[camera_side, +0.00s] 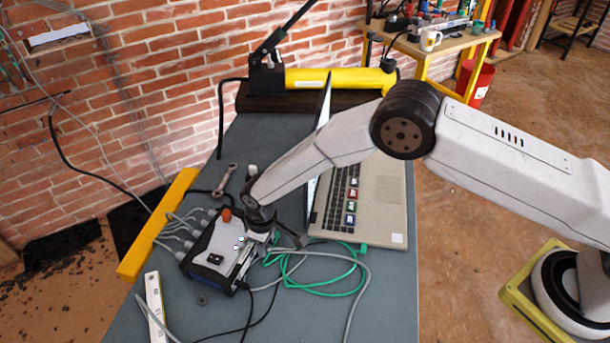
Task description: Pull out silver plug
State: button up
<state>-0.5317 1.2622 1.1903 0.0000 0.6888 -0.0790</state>
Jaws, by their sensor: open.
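A box (213,247) with a light grey top and dark sides lies on the table, with a red-orange knob (226,214) and a small black part on top. Several grey plugs (183,232) with cables sit along its left side. My gripper (264,241) is open at the right edge of the box, pointing down. A small silvery piece (239,243) shows beside it on the box. I cannot tell whether this is the silver plug, or whether the fingers are around or beside it. The gripper hides part of the box's right side.
An open laptop (378,190) stands right of the box. Green cable (325,291) and grey cables lie in front. A wrench (225,180), a yellow bar (157,225) and a level (154,305) lie nearby. The table's front right is clear.

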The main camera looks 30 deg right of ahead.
jog(key=shift+c, duration=0.2)
grip_shut()
jog(key=shift+s+d, duration=0.45)
jog(key=shift+s, duration=0.2)
jog(key=shift+s+d, duration=0.4)
jog(key=shift+s, duration=0.2)
dwell(0.9)
jog(key=shift+r, duration=0.2)
jog(key=shift+r, duration=2.1)
jog(key=shift+s+a, duration=0.1)
